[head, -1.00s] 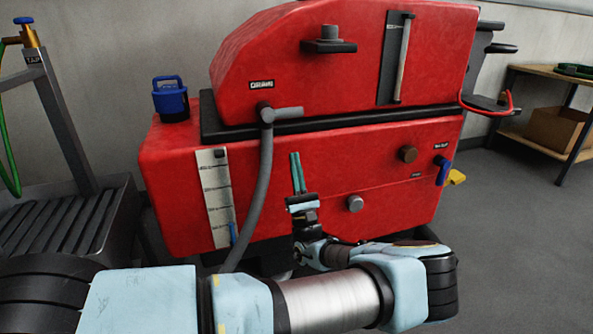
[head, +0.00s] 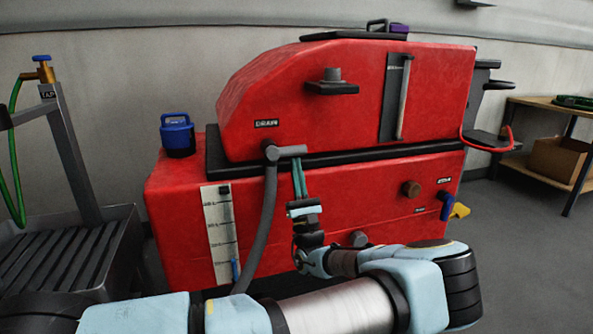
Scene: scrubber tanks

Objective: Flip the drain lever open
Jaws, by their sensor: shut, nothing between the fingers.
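The red scrubber (head: 330,210) has a DRAIN label (head: 266,124) on its upper tank. Below the label is a grey elbow fitting (head: 271,152) with a short grey arm (head: 292,150) pointing right, which may be the drain lever. A grey hose (head: 267,225) hangs from the fitting. My gripper (head: 299,167) is shut and empty, its teal fingers pointing up, with the tips just below the grey arm in the picture. I cannot tell whether they touch it. A blue lever (head: 446,206) with a yellow piece (head: 460,210) sits at the lower tank's right end.
A tap stand with a slatted basin (head: 70,250) is at left, a wooden shelf (head: 560,105) at right.

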